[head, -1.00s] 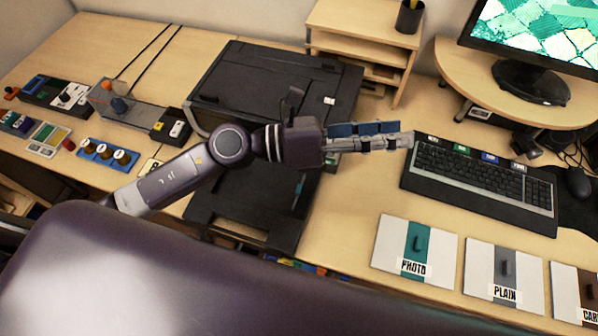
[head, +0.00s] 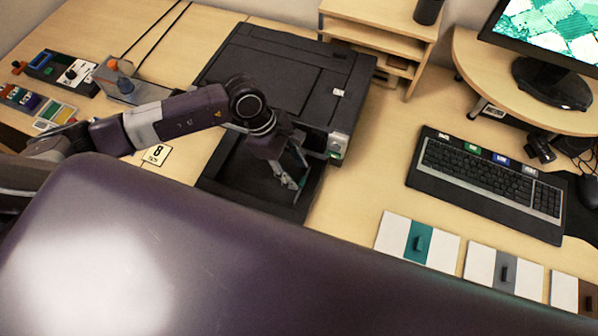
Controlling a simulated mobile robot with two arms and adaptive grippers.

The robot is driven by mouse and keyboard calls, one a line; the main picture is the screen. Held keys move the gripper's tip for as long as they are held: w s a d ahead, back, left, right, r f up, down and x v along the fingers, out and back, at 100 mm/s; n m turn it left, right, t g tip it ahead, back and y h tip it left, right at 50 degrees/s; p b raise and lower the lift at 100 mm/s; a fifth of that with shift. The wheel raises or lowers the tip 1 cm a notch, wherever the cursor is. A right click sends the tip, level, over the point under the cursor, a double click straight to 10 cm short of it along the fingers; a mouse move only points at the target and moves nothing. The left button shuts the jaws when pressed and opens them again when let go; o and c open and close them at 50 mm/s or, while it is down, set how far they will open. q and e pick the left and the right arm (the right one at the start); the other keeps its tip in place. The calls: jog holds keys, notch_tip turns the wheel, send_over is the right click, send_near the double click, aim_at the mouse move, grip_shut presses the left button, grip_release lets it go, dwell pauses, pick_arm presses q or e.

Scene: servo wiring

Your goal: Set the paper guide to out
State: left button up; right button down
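The black printer (head: 285,75) stands on the desk, with its dark paper tray (head: 232,168) extending from its front. My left arm comes in from the left, and my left gripper (head: 291,181) points down over the right part of the tray. Its fingers are small and partly hidden, so I cannot tell whether they are open or shut, or touching anything. I cannot make out the paper guide separately; the gripper and arm cover part of the tray. My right gripper is not in view.
A small control panel (head: 337,145) is on the printer's front right corner. A keyboard (head: 480,185) lies to the right, with several sample cards, including a teal-striped one (head: 417,242), in front. A wooden shelf (head: 375,40) stands behind. My purple body hides the foreground.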

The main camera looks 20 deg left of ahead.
aim_at(302, 184)
pick_arm(q)
jog(key=shift+x, duration=1.4)
grip_shut()
jog(key=shift+d, duration=0.1)
